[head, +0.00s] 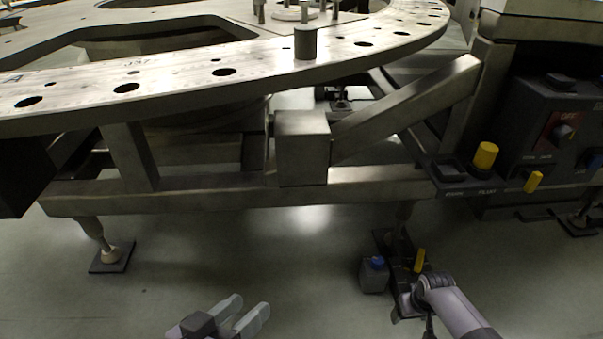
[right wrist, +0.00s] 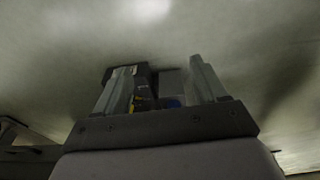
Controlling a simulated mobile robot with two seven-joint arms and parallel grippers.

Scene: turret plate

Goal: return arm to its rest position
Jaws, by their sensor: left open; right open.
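My left gripper (head: 250,304) shows at the bottom of the head view, low over the bare floor. Its two pale fingers are apart with nothing between them. My right arm (head: 455,305) comes in at the bottom right of the head view, and its fingers are hard to make out there. In the right wrist view my right gripper (right wrist: 162,66) has its two fingers wide apart. Beyond them show a dark block and a grey box with a blue part (right wrist: 174,101); neither is clearly gripped.
The turret plate (head: 180,72), a curved holed metal ring, spans the top on a steel frame (head: 230,196). A grey metal peg (head: 305,43) stands on it. A dark control panel (head: 560,130) is at right. A grey box (head: 374,280) sits near my right arm. Floor at left is clear.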

